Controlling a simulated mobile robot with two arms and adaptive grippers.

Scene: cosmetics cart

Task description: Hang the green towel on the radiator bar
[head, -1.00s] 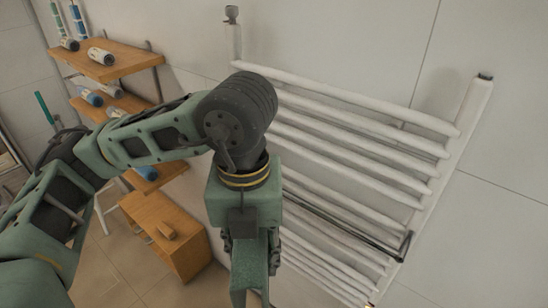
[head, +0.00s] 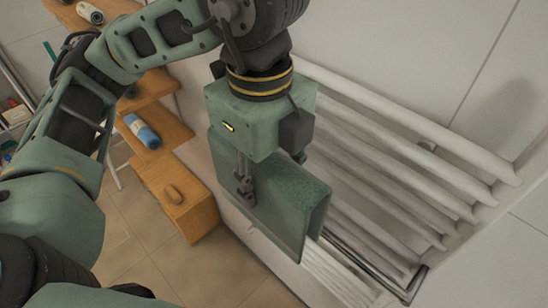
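The green towel (head: 285,205) is folded over and hangs beneath my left gripper (head: 268,180). One finger shows against the towel's near left side, and the other is mostly hidden behind the towel. The gripper appears shut on it. The white radiator (head: 400,125) is on the wall to the right, with several horizontal tubes. A thin dark metal bar (head: 413,284) runs along the front of its lower part. The towel is in front of the radiator, left of the bar's visible end. The bar's far part is hidden behind the towel. My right gripper is not in view.
A wooden shelf unit (head: 160,112) stands at the left, with a blue bottle (head: 142,131) lying on one shelf. A wooden cabinet (head: 185,205) with a drawer stands below it. Tiled floor (head: 135,255) is clear in front.

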